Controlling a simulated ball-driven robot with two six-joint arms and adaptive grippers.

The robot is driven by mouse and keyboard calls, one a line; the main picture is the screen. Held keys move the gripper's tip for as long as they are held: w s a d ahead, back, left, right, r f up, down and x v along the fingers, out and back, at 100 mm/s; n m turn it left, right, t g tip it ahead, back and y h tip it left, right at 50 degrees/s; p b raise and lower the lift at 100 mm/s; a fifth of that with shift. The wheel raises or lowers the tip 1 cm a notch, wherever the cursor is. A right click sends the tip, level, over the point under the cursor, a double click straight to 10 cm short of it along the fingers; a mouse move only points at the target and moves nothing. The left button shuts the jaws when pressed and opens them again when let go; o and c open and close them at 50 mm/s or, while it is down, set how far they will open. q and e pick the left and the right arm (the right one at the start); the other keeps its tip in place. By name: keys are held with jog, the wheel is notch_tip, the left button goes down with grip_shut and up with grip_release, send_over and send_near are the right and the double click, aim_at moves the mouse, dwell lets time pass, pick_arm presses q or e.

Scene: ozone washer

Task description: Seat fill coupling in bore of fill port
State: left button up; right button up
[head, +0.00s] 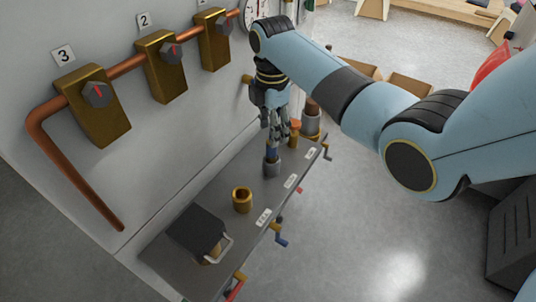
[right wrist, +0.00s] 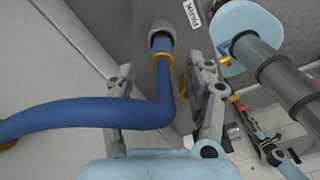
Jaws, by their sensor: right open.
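The fill port (head: 242,199) is a brass ring with an open bore, standing on the grey shelf near the FILL label. The fill coupling (right wrist: 162,38), with a grey collar and orange ring on a blue hose, stands at the PARK label. In the head view, its grey seat (head: 272,166) shows under my right gripper (head: 272,138). My right gripper (right wrist: 163,68) is open, its fingers on either side of the hose with a gap. A small light-blue and dark part (right wrist: 272,148) at lower right in the wrist view may be my left gripper; its jaws are unclear.
A black box (head: 195,229) with a pale handle sits at the shelf's near end. Coloured levers (head: 279,238) stick out from its front edge. Brass valves (head: 92,103) and a copper pipe (head: 42,140) line the wall.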

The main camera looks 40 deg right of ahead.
aim_at(271, 155)
notch_tip(271, 155, down, 6)
jog(key=shift+s+a+f, duration=0.1)
jog(key=shift+s, duration=0.05)
dwell(0.3)
grip_shut()
